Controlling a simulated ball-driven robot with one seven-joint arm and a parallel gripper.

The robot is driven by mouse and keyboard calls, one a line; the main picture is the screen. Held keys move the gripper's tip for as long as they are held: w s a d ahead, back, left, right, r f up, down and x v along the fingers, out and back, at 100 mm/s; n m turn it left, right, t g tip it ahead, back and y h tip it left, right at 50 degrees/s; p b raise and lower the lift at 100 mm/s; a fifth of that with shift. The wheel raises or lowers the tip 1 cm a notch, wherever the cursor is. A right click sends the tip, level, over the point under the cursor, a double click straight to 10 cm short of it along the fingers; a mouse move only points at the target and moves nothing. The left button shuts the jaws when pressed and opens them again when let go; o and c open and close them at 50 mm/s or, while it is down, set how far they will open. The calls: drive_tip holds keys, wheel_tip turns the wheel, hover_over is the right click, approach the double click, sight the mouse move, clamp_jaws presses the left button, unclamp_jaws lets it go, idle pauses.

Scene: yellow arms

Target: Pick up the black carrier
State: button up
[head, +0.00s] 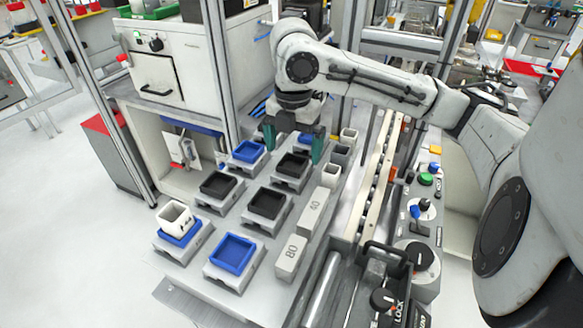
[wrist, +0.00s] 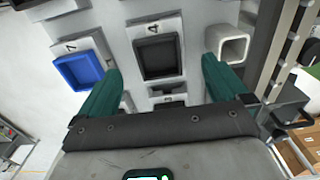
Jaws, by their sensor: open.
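Three black carriers are in the head view: one at the back (head: 292,164), one at the left (head: 217,185) and one nearer the front (head: 266,203). Each is a shallow square tray on a grey stand. My gripper (head: 294,146) is open and empty, pointing down over the back black carrier. In the wrist view, a black carrier (wrist: 159,57) lies between the two green fingertips of my gripper (wrist: 161,68). The fingers appear apart from it, one on each side. The height gap is hard to judge.
Blue carriers stand nearby, one left of my gripper (head: 248,151) and one at the front (head: 232,253). A white cube-shaped part (head: 176,217) sits on another. An open white square part (wrist: 233,47) is close to the right finger. Grey weight blocks (head: 291,257) and a conveyor rail lie right.

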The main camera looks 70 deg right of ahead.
sight(294, 166)
drive_tip(key=shift+d+f, duration=0.15)
drive_tip(key=shift+f, duration=1.35)
drive_tip(key=shift+d+f, duration=0.1)
drive_tip(key=shift+f, duration=1.4)
drive_tip(key=shift+c, duration=0.2)
drive_tip(key=c, duration=1.2)
drive_tip(key=shift+r, duration=0.15)
drive_tip(key=shift+c, duration=0.2)
